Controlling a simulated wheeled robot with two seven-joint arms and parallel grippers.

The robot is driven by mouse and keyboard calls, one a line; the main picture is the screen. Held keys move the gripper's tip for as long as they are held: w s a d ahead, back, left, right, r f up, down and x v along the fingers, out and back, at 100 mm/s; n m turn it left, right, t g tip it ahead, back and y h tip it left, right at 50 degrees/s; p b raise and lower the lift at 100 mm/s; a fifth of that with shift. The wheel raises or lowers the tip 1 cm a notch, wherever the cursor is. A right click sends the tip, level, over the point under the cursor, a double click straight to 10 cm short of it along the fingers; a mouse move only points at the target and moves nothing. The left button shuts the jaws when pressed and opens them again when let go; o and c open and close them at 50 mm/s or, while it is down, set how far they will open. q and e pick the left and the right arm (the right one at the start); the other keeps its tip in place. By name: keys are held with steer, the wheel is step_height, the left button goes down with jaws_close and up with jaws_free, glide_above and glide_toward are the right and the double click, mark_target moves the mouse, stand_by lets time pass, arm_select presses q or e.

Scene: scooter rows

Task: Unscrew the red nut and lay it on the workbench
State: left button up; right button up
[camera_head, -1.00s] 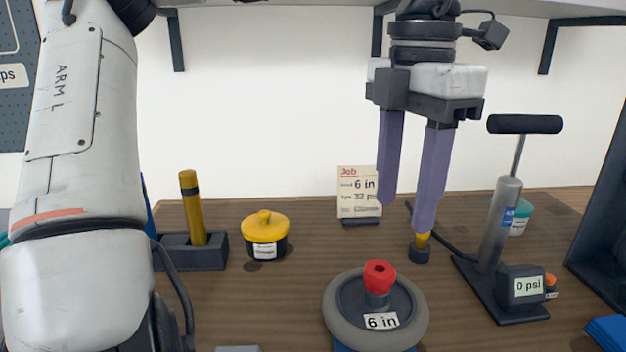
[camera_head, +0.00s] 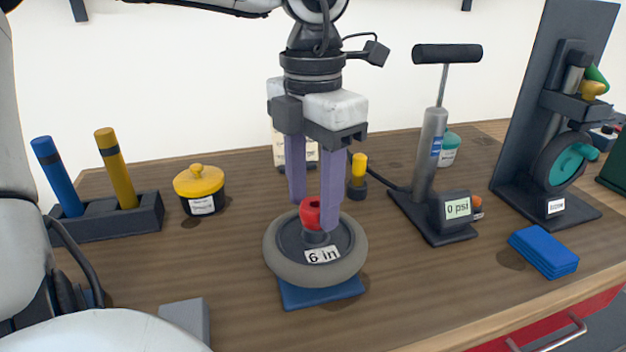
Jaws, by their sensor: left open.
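The red nut (camera_head: 311,212) sits on top of the grey wheel (camera_head: 280,262) labelled "6 in", which lies flat on a blue pad (camera_head: 300,297) on the workbench (camera_head: 420,300). My left gripper (camera_head: 312,215) points straight down with its two purple fingers on either side of the nut. It is open; the right finger passes in front of part of the nut. I cannot tell whether either finger touches it. My right gripper is not in view.
A pump (camera_head: 430,160) with a "0 psi" gauge stands right of the wheel. A yellow-lidded pot (camera_head: 199,190) and a holder (camera_head: 140,219) with blue and yellow handles stand left. Folded blue cloths (camera_head: 545,251) lie at right. Bench between wheel and cloths is clear.

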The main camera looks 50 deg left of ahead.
arm_select(q)
steer(key=c, duration=0.9)
steer(key=shift+n+b, duration=0.55)
steer(key=shift+n, duration=0.25)
steer(key=n+b, duration=0.1)
steer(key=n, duration=0.1)
steer(key=shift+n, duration=0.4)
steer(key=n+b, duration=0.2)
steer(key=n, duration=0.3)
steer(key=shift+a, duration=0.1)
steer(key=n+b, duration=0.1)
steer(key=n, duration=0.5)
steer(key=shift+n, duration=0.3)
steer(key=n, duration=0.5)
steer(key=shift+n, duration=0.4)
steer(key=o, duration=1.1)
steer(key=shift+a, duration=0.1)
